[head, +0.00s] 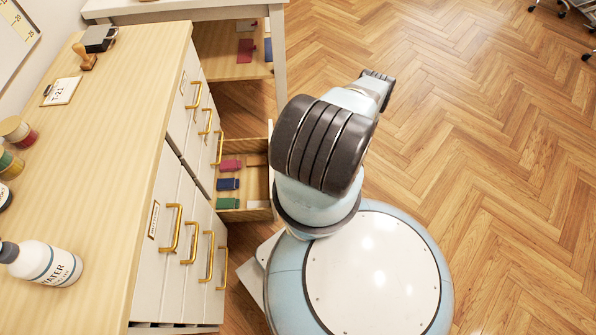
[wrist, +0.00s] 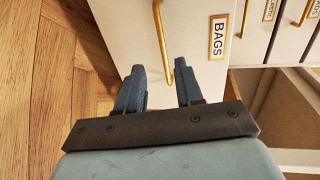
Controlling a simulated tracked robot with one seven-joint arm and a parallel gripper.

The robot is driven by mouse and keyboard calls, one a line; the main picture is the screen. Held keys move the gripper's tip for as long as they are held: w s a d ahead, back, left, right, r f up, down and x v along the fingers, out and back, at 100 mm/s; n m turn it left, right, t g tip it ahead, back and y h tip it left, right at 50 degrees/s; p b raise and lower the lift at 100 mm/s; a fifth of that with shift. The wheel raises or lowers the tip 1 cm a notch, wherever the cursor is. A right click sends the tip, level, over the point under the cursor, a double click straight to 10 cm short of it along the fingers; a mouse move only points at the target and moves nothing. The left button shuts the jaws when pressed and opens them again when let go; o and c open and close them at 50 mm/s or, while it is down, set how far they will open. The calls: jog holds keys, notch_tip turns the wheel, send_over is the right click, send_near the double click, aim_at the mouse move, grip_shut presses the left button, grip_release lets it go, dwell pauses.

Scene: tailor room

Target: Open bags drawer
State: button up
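In the wrist view, the white drawer front (wrist: 105,20) carries a brass-framed label reading BAGS (wrist: 218,38). A brass bar handle (wrist: 160,35) runs down it. My gripper (wrist: 160,72) has its two blue-grey fingers apart, with the handle's lower end between the fingertips in the picture. I cannot tell whether the fingers touch the handle. In the head view my gripper is hidden, and I cannot tell which front there is the bags drawer.
In the head view, a cabinet with a wooden top (head: 110,130) has several brass-handled drawers. One open drawer (head: 243,215) holds pink, blue and green items. A water bottle (head: 40,263) stands on top. Other labelled fronts (wrist: 285,25) show in the wrist view.

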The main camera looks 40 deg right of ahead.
jog(key=shift+v, duration=1.4)
